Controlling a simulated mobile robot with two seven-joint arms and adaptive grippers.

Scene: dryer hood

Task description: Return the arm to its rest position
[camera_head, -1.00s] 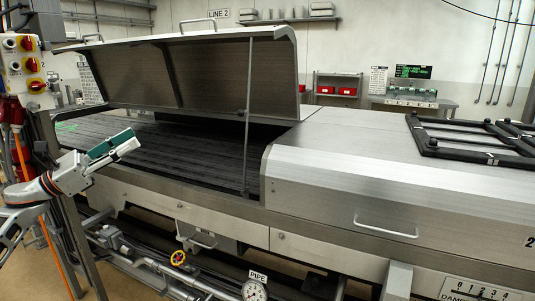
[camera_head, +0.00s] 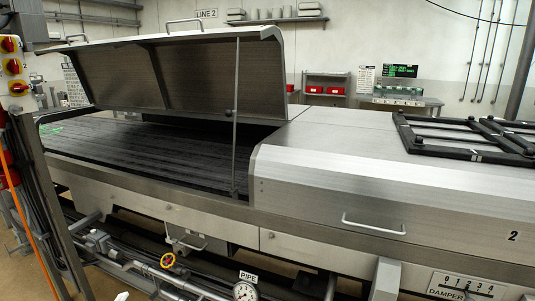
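Neither of my grippers shows in the head view. The dryer hood (camera_head: 200,75) stands raised over the dark dryer bed (camera_head: 150,148). A thin upright prop rod (camera_head: 236,120) runs from the hood's right end down to the front edge of the bed. The bed under the hood is bare in the part that I see. The closed steel cover (camera_head: 340,195) to the right has a handle (camera_head: 373,224) on its front.
A post with red and yellow switches (camera_head: 12,66) and an orange cable stands at the left. Black frames (camera_head: 465,136) lie on the right cover. Shelves with red bins (camera_head: 325,90) stand behind.

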